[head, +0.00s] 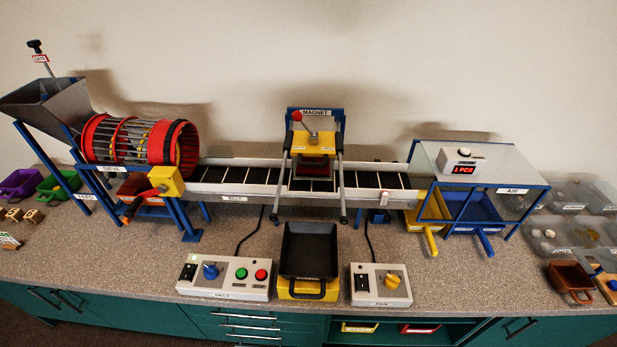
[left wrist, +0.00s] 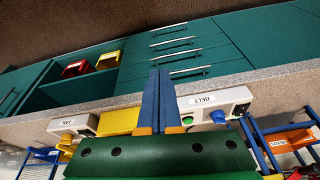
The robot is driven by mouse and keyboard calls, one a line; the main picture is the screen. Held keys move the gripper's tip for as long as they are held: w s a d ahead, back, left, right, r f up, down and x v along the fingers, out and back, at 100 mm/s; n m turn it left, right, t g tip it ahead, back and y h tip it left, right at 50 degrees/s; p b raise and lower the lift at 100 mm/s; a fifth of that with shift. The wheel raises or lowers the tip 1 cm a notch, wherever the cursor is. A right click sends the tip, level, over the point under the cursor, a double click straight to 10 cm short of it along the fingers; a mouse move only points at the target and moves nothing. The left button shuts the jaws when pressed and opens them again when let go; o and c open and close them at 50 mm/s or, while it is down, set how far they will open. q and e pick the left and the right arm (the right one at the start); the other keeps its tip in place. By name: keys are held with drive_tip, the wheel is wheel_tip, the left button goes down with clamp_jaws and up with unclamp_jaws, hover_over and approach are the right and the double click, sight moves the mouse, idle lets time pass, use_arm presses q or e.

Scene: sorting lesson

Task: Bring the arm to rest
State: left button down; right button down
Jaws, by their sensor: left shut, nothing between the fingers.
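My left gripper (left wrist: 160,74) shows only in the left wrist view. Its two blue fingers are together with nothing between them. They point toward the green cabinet front below the counter edge, between the belt control box (left wrist: 214,106) and the yellow stand (left wrist: 118,122). The fan control box (left wrist: 75,124) is farther left in that view. No arm or gripper of mine shows in the head view, and my right gripper is in neither view.
The counter (head: 130,258) carries a hopper (head: 47,103), a red sieve drum (head: 140,140), a conveyor (head: 245,188), a magnet unit (head: 314,145) and an air box (head: 480,170). A black pan (head: 309,250) stands at the front middle. Clear trays (head: 575,235) are at right.

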use_arm(q)
drive_tip(key=s+f+g, duration=0.1)
drive_tip(key=s+f, duration=0.3)
drive_tip(key=f, duration=1.3)
drive_tip(key=s+a+f+g, duration=0.1)
drive_tip(key=s+a+f, duration=0.1)
drive_tip(key=s+f, duration=0.5)
drive_tip(key=s, duration=0.3)
drive_tip(key=shift+s, duration=0.3)
